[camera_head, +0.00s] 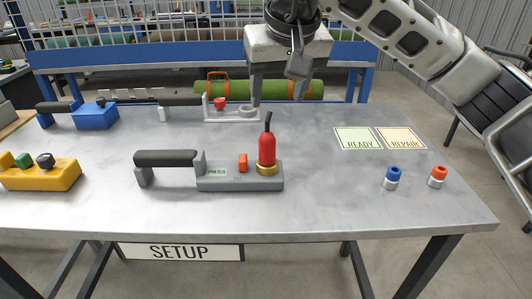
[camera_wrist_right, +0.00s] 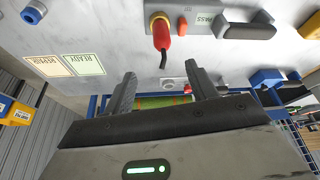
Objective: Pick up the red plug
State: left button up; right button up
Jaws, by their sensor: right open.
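The red plug (camera_head: 267,150) stands upright in a brass ring on the grey tester (camera_head: 240,184), its black tail pointing up. It also shows in the right wrist view (camera_wrist_right: 162,37), at the top middle, beyond the fingertips. My right gripper (camera_head: 279,97) is open and empty, above and behind the plug in the head view, apart from it. Its two fingers also show spread in the right wrist view (camera_wrist_right: 161,76). My left gripper is in neither view.
The tester has an orange switch (camera_head: 243,162) and a black handle (camera_head: 166,158). Yellow (camera_head: 50,178) and blue (camera_head: 97,119) devices stand left. READY (camera_head: 357,139) and REPAIR (camera_head: 401,138) labels and blue-topped (camera_head: 392,178) and orange-topped (camera_head: 437,177) pieces lie right. A white device sits behind.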

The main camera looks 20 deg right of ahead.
aim_at(267, 140)
jog(key=x, duration=0.9)
jog(key=p+x, duration=0.1)
jog(key=x, duration=0.4)
jog(key=shift+s+a, duration=0.1)
jog(key=shift+a, duration=0.15)
jog(key=c, duration=1.1)
jog(key=shift+c, duration=0.7)
jog(key=shift+r, duration=0.15)
